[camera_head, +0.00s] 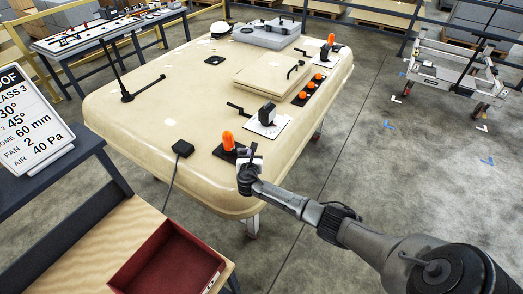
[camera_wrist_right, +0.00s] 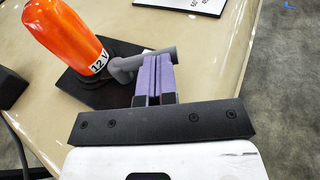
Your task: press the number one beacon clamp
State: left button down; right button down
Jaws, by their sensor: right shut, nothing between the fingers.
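An orange beacon (camera_head: 228,141) stands upright on a black plate near the front edge of the cream roof panel. In the right wrist view the same beacon (camera_wrist_right: 66,36) carries a "12 V" label. A grey clamp lever (camera_wrist_right: 122,69) sticks out from its base and runs behind my right gripper's fingertips (camera_wrist_right: 154,62). The purple-padded fingers are shut with nothing between them. They overlap the lever in the picture; I cannot tell whether they touch. In the head view my right gripper (camera_head: 247,168) is beside the beacon. A second orange beacon (camera_head: 325,51) stands farther back. I see no number on either.
The cream roof panel (camera_head: 140,112) also bears a raised hatch (camera_head: 262,72), orange caps (camera_head: 303,94), a black block (camera_head: 266,114) on a white plate and a black cable box (camera_head: 183,148). A red bin (camera_head: 170,262) sits on the bench at front left.

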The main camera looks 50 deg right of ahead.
jog(key=shift+d+r+n+t+y+p, duration=0.1)
jog(key=shift+d+n+t+y+p, duration=0.1)
jog(key=shift+d+n+t+y, duration=0.25)
jog(key=shift+d+n+t+y+p, duration=0.2)
jog(key=shift+n+t+y, duration=0.25)
jog(key=shift+n+t, duration=0.15)
jog(key=shift+w+d+n+t+y, duration=0.15)
jog(key=shift+d+n+t+y, duration=0.3)
jog(key=shift+n+t+y, duration=0.5)
jog(key=shift+w+d+f+n+t+y+b, duration=0.15)
jog(key=shift+d+n+t+y+b, duration=0.15)
jog(key=shift+n+y, duration=0.2)
jog(key=shift+w+d+f+n+t+y+b, duration=0.1)
jog(key=shift+n+t+y+b, duration=0.1)
jog(key=shift+n+y+b, duration=0.3)
jog(key=n+y, duration=0.1)
jog(key=w+n+t+y+b, duration=0.1)
jog(key=y, duration=0.1)
jog(key=shift+d+b, duration=0.3)
jog(key=shift+d, duration=0.1)
jog(key=shift+w+d+r+b, duration=0.15)
jog(key=shift+w+d+b, duration=0.4)
jog(key=shift+w, duration=0.1)
jog(key=shift+f, duration=0.2)
